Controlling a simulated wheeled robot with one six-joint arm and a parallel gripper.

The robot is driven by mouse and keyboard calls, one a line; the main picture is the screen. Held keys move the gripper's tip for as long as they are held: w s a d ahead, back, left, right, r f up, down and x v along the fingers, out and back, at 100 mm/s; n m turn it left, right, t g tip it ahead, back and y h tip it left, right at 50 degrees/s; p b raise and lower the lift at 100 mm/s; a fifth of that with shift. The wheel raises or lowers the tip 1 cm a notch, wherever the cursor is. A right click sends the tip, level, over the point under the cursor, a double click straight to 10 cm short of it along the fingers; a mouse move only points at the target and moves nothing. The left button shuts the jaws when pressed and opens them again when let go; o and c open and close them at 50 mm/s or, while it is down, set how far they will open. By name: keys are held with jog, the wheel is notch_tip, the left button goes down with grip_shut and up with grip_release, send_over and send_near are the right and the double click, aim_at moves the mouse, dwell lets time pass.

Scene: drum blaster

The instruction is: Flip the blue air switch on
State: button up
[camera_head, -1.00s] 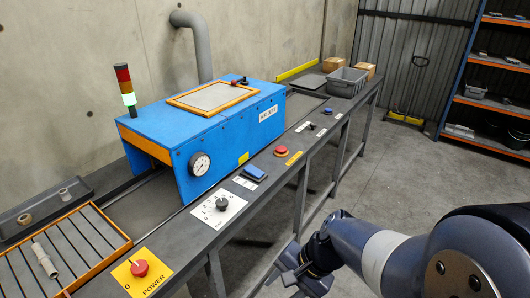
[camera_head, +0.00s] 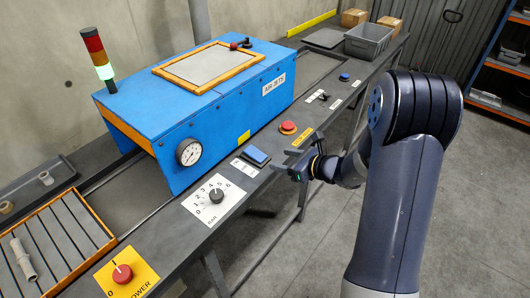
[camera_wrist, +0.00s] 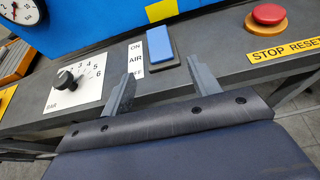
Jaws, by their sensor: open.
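The blue air switch (camera_head: 256,156) is a flat rectangular rocker in a dark frame on the bench's front ledge. It also shows in the wrist view (camera_wrist: 160,44), beside a white label (camera_wrist: 136,60) reading ON, AIR and a partly hidden lower word. Its exact tilt is hard to tell. My gripper (camera_head: 293,164) is open and empty, a little to the right of the switch and in front of the ledge. In the wrist view the two fingers of my gripper (camera_wrist: 160,80) point toward the ledge, with the switch beyond the gap between them, apart from both.
A pressure dial knob (camera_head: 216,195) is left of the switch, and a red stop button (camera_head: 288,128) is to its right. The blue machine (camera_head: 200,110) with a gauge (camera_head: 189,152) stands behind. A red power knob (camera_head: 122,273) is at front left. Floor in front is clear.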

aim_at(258, 155)
jog(key=x, duration=0.9)
jog(key=shift+f+p, duration=0.1)
jog(key=shift+p, duration=0.25)
jog(key=shift+c, duration=0.4)
